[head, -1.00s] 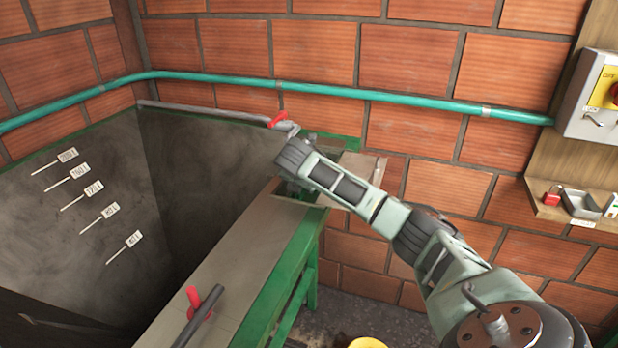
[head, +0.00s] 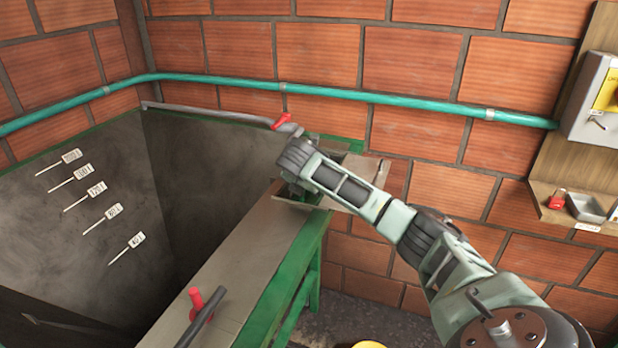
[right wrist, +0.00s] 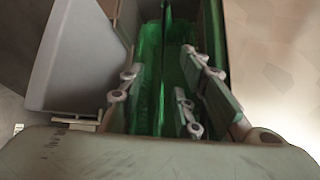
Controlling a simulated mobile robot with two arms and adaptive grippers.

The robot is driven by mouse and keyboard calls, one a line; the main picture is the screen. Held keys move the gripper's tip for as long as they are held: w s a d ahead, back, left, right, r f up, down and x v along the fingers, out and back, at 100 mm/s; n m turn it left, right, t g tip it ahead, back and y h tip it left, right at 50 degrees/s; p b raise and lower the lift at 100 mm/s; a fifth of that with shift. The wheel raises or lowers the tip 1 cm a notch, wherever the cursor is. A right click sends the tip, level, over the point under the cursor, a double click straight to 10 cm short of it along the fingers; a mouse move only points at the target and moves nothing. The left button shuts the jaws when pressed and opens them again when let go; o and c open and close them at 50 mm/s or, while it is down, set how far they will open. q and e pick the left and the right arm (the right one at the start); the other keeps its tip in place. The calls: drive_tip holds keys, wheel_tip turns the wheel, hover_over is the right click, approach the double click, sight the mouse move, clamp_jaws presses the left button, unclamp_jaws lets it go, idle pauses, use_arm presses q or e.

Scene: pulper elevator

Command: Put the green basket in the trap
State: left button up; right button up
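The trap (head: 287,196) is an opening in the tan ledge at the back right of the grey tank. A raised tan flap (head: 367,172) stands beside it. My right arm reaches from the lower right, with its gripper pointing down into the trap; the head view largely hides the fingers. In the right wrist view the right gripper (right wrist: 158,95) has its fingers spread apart over green surfaces (right wrist: 150,62) inside a narrow opening. I cannot tell whether this green is the basket or the trap's inside. No basket shows clearly in the head view. My left gripper is out of view.
The deep grey tank (head: 75,225) with volume labels lies left. A red-tabbed dark handle (head: 203,315) is at the ledge's front. A green frame (head: 300,285) supports the ledge. A teal pipe (head: 400,101) and a control box (head: 596,105) are on the brick wall.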

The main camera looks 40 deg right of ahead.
drive_tip(key=b+v, duration=0.1)
drive_tip(key=v, duration=1)
